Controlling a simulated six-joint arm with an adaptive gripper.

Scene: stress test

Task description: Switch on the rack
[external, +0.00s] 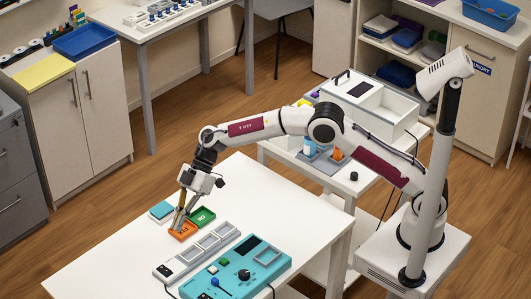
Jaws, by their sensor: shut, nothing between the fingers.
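A long pale grey rack (211,243) with several square bays lies on the white table. Its near left end has a small dark panel (166,270); the state of any switch there is too small to tell. My gripper (178,226) points down over the orange tray (184,235), to the upper left of the rack and apart from it. Its fingers are shut and hold nothing. Whether the fingertips touch the tray cannot be told.
A teal control box (258,269) with a screen, knob and coloured buttons lies beside the rack, toward the front. A green tray (203,216) and a blue-topped block (161,211) sit near my gripper. The table's left part (100,265) is clear.

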